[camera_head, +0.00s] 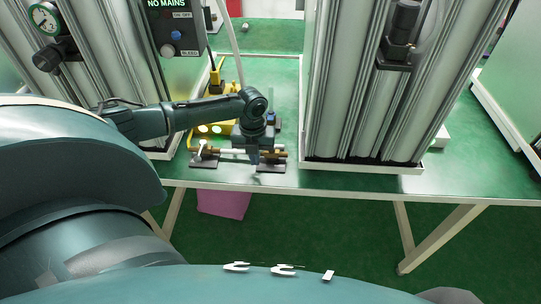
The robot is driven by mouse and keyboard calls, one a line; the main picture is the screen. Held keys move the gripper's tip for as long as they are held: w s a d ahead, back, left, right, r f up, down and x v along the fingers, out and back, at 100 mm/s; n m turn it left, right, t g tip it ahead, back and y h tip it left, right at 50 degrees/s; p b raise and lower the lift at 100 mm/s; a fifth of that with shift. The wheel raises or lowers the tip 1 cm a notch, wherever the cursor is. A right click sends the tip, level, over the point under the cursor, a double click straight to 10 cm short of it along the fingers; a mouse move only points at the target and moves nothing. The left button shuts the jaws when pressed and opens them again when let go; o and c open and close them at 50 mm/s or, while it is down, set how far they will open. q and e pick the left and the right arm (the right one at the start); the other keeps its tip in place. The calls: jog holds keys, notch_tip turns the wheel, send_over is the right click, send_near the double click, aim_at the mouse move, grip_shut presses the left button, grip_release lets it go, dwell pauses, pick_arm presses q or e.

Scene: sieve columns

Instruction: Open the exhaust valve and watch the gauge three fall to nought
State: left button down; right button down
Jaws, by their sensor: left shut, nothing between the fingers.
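A short horizontal pipe with brass fittings (278,153) sits on dark feet near the table's front edge, with a white lever-like part (201,150) at its left end. It may be the exhaust valve, but I see no label. My left gripper (254,160) points down over the right half of this pipe, shut and empty; I cannot tell whether it touches. A round white-faced gauge (44,18) with a green arc is at the top left, above a black knob (47,59). Its number and exact reading are too small to tell. My right gripper is not in view.
Tall ribbed metal columns (352,90) stand on a white-edged base right of my gripper. A black box (177,28) reading "NO MAINS" hangs at upper left. A yellow block (212,129) sits behind the pipe. A pink object (224,203) is below the table edge.

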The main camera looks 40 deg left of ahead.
pick_arm(q)
jog(key=shift+a, duration=0.3)
jog(key=shift+w+a, duration=0.3)
jog(key=shift+a, duration=0.5)
jog(key=shift+w+a+f+b, duration=0.1)
jog(key=shift+w+a+b, duration=0.35)
jog(key=shift+a+b, duration=0.2)
jog(key=shift+s+d+p, duration=0.3)
jog(key=shift+d+p, duration=0.1)
jog(key=shift+p, duration=0.35)
